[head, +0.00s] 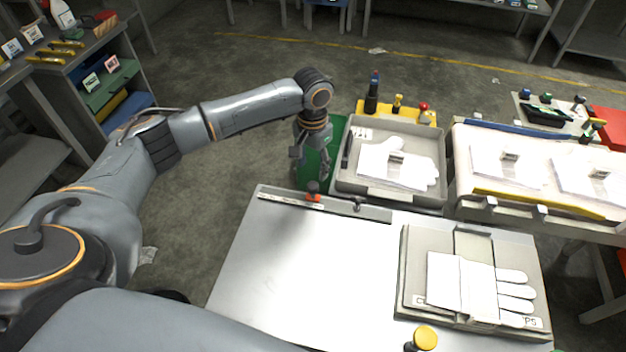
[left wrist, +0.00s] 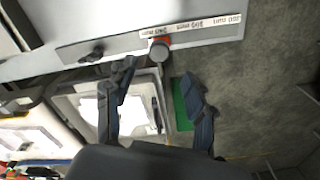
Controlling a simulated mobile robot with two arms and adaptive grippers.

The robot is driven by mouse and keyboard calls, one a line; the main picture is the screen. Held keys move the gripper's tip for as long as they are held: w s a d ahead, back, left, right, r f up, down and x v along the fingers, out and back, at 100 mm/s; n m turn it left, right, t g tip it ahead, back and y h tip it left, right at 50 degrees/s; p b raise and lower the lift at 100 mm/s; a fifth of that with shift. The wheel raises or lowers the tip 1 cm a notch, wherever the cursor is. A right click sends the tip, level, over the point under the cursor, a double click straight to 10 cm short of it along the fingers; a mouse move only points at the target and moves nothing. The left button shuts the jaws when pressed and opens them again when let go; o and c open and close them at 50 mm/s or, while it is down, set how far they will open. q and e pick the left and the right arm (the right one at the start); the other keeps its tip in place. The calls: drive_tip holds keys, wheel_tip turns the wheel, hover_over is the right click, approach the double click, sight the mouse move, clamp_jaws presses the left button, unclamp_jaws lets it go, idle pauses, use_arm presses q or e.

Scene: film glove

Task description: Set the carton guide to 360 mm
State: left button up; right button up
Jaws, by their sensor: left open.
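The guide rail (head: 330,205) runs along the back left edge of the white table. A dark knob with an orange-red base (head: 314,190) stands on it, and a smaller dark knob (head: 358,204) sits further right. In the left wrist view the red knob (left wrist: 159,50) is beside a white scale strip (left wrist: 195,25) with upside-down mm labels, too small to read surely. My left gripper (head: 310,175) points down just behind the rail. Its open, empty fingers (left wrist: 157,74) lie either side of the red knob's line, apart from it. My right gripper is not in view.
A grey tray with white gloves (head: 345,165) stands behind the rail. A packed bench (head: 465,160) is at right. The table's left half (head: 290,275) is clear.

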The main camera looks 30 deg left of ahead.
sight(313, 185)
use_arm(q)
wheel_tip(313, 185, down, 8)
drive_tip(key=shift+r+p, duration=0.25)
drive_tip(key=shift+p, duration=0.05)
clamp_jaws()
